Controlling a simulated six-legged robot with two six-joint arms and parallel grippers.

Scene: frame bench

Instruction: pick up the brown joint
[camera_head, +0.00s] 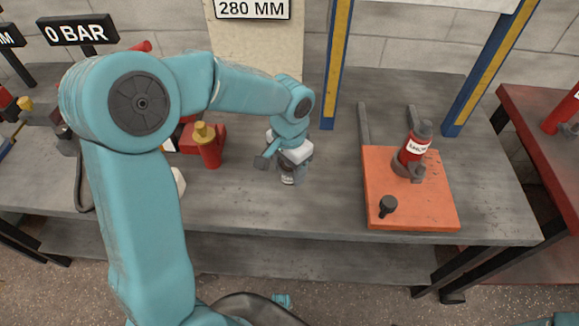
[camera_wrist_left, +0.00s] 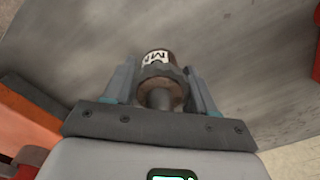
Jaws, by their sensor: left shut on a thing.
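The brown joint (camera_wrist_left: 160,88) is a short, rusty brown cylinder with a white lettered label, seen between the two fingers of my left gripper (camera_wrist_left: 159,76) in the left wrist view. The fingers are shut on it, one on each side. In the head view my left gripper (camera_head: 290,171) points down over the grey bench, left of the orange board. Only a small labelled part of the joint shows under it there, so I cannot tell whether it touches the bench. My right gripper is not in view.
An orange board (camera_head: 385,165) on the right of the bench (camera_head: 330,205) holds a red labelled cylinder (camera_head: 411,153) in a grey clamp and a dark knob (camera_head: 387,206). A red fitting with a brass top (camera_head: 209,150) stands left of my gripper. Blue-yellow posts (camera_head: 337,65) rise behind.

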